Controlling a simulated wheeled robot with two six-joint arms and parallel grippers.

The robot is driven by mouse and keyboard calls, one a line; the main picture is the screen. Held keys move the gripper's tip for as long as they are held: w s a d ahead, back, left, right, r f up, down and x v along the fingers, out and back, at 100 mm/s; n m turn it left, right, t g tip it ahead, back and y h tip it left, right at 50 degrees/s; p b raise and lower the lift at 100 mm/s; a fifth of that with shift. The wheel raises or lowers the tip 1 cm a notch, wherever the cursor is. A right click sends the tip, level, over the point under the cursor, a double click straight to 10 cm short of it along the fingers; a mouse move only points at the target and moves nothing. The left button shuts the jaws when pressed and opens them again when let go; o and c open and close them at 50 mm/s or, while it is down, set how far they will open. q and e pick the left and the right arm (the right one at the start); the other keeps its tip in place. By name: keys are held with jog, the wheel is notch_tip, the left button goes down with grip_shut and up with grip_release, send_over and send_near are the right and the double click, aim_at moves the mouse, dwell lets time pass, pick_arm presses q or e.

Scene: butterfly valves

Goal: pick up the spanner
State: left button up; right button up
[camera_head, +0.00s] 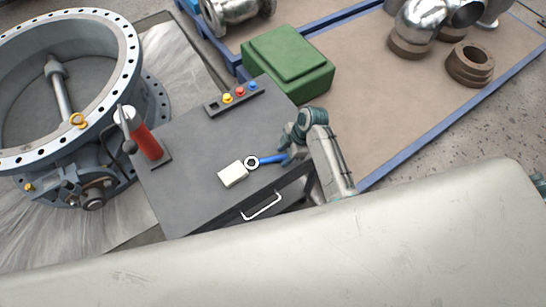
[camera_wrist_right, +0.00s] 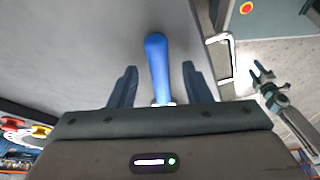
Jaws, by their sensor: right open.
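The spanner (camera_head: 268,160) lies on the dark grey cabinet top. It has a blue handle and a dark ring end, which is beside a white block (camera_head: 232,174). My right gripper (camera_head: 287,158) is at the handle's right end in the head view. In the right wrist view my right gripper (camera_wrist_right: 159,68) is open, with the blue handle (camera_wrist_right: 157,58) between its two fingers and a gap on each side. The ring end is hidden there. Another gripper, apparently my left (camera_wrist_right: 262,74), shows small at the right, with its fingers apart.
The cabinet top (camera_head: 195,190) also carries a red cylinder (camera_head: 148,142) and a strip of coloured buttons (camera_head: 234,97). A drawer handle (camera_head: 262,206) sticks out in front. A green case (camera_head: 287,62) stands behind, and a large valve (camera_head: 70,100) is at left.

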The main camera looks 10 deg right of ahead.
aim_at(279, 157)
jog(key=shift+f, duration=0.1)
jog(key=shift+c, duration=0.4)
grip_shut()
jog(key=shift+w+r, duration=0.1)
jog(key=shift+r, duration=0.4)
notch_tip(279, 157, up, 2)
jog(key=shift+r+b, duration=0.1)
jog(key=shift+b, duration=0.5)
jog(key=s+a+r+b, duration=0.1)
jog(key=s+b, duration=0.1)
jog(key=s, duration=1.4)
jog(key=shift+r, duration=0.4)
